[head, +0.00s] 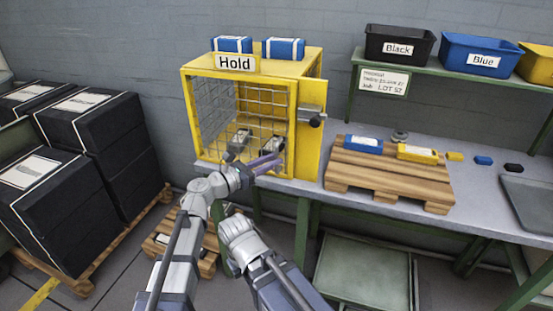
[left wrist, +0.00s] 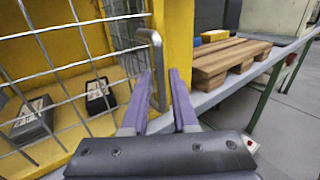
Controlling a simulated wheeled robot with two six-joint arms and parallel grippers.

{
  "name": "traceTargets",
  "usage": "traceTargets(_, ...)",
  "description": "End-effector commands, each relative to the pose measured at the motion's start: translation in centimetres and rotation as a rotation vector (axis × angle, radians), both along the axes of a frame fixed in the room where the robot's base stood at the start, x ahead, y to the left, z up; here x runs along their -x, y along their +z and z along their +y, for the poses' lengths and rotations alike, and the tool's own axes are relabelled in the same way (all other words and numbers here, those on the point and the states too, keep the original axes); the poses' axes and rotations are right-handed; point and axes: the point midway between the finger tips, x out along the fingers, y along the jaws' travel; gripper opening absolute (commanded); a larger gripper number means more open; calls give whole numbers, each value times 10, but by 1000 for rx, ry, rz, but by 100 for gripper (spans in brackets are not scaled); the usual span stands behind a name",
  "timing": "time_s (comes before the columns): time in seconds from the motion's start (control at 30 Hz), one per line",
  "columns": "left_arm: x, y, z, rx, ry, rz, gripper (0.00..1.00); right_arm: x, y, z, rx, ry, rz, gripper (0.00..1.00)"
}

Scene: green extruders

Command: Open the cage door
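The yellow cage (head: 305,68) marked "Hold" stands on the bench. Its wire mesh door (head: 238,108) looks closed across the front; the mesh also fills the left of the left wrist view (left wrist: 75,62). A bent grey metal handle (left wrist: 157,70) stands at the door's right edge. My left gripper (head: 280,163) is low in front of the door. In the left wrist view its purple fingers (left wrist: 160,78) are apart, with the handle's lower part appearing between them. I cannot tell whether they touch it. My right gripper is not in view.
A latch block (head: 312,117) sticks out from the yellow panel right of the mesh. A wooden pallet (head: 375,178) with blue and yellow items stands right of the cage. Dark boxed items (head: 272,145) lie inside the cage. Black boxes (head: 60,200) are stacked at left.

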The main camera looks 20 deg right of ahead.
Motion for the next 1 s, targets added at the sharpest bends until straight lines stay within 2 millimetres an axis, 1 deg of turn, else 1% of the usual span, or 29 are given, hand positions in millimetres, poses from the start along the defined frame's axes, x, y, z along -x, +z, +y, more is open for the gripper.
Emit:
traceTargets(0.03, -4, 0, -7, 0, -2, 0, 27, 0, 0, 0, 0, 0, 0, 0)
traceTargets(0.2, -7, 0, -18, 0, -1, -1, 27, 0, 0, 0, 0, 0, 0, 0)
traceTargets(0.53, -8, 0, -20, 0, 0, -1, 27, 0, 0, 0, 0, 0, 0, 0)
traceTargets(0.77, -8, 0, -20, 0, 0, -1, 1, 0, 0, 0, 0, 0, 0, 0)
traceTargets(0.8, -8, 0, -20, 0, -1, -1, 0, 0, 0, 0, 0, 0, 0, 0)
traceTargets(1.0, -7, 0, -20, 0, -1, -1, 0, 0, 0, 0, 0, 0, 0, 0)
